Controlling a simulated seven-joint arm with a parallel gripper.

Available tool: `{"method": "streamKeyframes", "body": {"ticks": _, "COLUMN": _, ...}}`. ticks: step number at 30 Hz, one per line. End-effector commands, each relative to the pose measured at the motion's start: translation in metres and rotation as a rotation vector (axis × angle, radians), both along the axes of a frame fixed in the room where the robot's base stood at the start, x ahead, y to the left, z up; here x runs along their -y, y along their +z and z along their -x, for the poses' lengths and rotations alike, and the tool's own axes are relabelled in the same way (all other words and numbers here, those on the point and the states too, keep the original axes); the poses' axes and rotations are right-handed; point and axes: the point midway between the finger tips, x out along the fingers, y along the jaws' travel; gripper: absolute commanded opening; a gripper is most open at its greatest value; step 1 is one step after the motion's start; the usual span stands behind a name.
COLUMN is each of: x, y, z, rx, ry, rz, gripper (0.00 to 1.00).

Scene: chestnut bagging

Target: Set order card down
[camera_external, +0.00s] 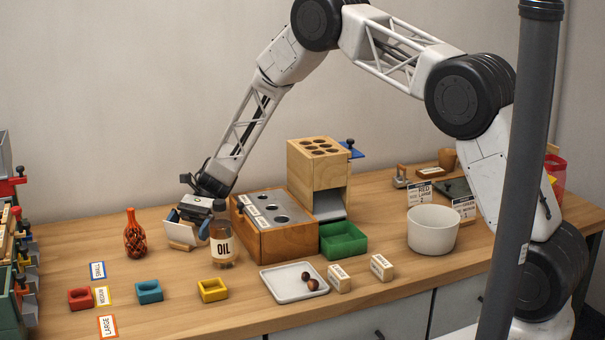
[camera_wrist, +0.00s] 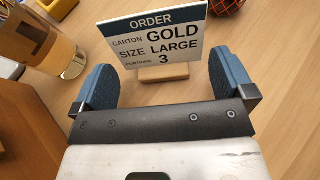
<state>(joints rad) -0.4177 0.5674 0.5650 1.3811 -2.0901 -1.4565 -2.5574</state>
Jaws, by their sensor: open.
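The order card (camera_wrist: 155,38) reads GOLD, SIZE LARGE, PORTIONS 3 and stands upright in a small wooden foot (camera_wrist: 163,73) on the table. In the external view the card (camera_external: 173,229) is seen partly, at an angle, with its foot low on the table. My gripper (camera_wrist: 163,72) is open, with one blue-padded finger at each side of the card's lower part and visible room on both sides.
The oil bottle stands close to the right of my gripper. A red netted bottle (camera_external: 137,236) is to the left. A wooden box with holes (camera_external: 266,226) stands behind right. Red, blue and yellow small trays (camera_external: 149,292) lie in front. The table left of the card has free room.

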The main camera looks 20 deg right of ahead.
Motion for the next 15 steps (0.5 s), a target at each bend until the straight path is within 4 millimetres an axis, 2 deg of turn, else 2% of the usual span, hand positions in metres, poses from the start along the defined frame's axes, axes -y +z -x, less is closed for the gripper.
{"method": "streamKeyframes", "body": {"ticks": 6, "x": 0.019, "y": 0.010, "z": -0.018, "rx": 0.000, "ry": -0.001, "rz": 0.000, "gripper": 1.00}}
{"method": "streamKeyframes", "body": {"ticks": 15, "x": 0.028, "y": 0.016, "z": -0.028, "rx": 0.000, "ry": -0.001, "rz": 0.001, "gripper": 1.00}}
